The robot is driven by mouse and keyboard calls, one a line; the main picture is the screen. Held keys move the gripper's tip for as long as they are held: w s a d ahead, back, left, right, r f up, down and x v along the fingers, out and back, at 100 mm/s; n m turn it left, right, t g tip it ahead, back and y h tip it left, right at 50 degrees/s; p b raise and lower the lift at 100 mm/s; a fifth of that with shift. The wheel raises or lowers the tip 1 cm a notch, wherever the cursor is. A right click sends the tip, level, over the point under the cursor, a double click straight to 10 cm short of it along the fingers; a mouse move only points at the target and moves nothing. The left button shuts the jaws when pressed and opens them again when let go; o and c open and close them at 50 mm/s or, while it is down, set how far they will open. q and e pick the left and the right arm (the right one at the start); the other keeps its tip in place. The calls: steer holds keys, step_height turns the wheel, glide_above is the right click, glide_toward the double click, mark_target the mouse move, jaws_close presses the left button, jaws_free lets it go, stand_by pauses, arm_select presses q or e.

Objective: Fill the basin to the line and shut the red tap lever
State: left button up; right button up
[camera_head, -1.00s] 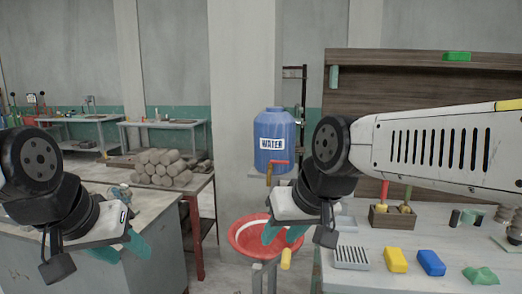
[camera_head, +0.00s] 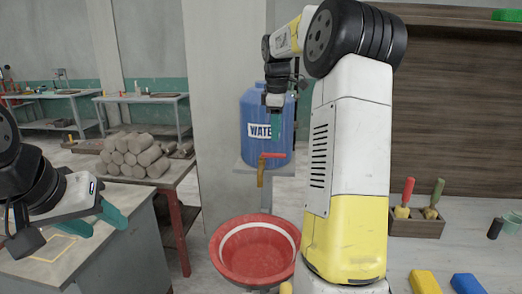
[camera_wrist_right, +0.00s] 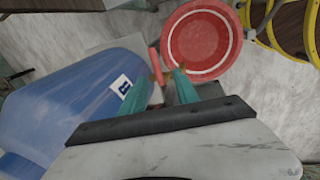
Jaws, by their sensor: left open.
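A blue water barrel (camera_head: 256,118) stands on a stand, with a brass tap (camera_head: 261,178) and a red tap lever (camera_head: 273,155) at its front. The lever points right. The red basin (camera_head: 230,262) is below, with a white line around its inside; I cannot make out a water level or a stream. My right gripper (camera_head: 277,128) is in front of the barrel, above the lever. In the right wrist view its teal fingers (camera_wrist_right: 161,78) are apart, with the red lever (camera_wrist_right: 156,64) showing between their tips, contact unclear. My left gripper (camera_head: 108,224) is open and empty at the left.
A table with stacked clay logs (camera_head: 134,155) stands at the left, with a grey bench before it. At the right, a worktop holds a wooden tool box (camera_head: 415,228), a yellow block (camera_head: 424,282) and a blue block (camera_head: 466,284). My right arm covers the space between.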

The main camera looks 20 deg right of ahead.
mark_target(277, 154)
steer(key=x, duration=0.8)
steer(key=shift+w+d+f, duration=0.25)
steer(key=shift+w+d, duration=0.15)
steer(key=shift+d, duration=0.05)
jaws_close()
stand_by(1.0)
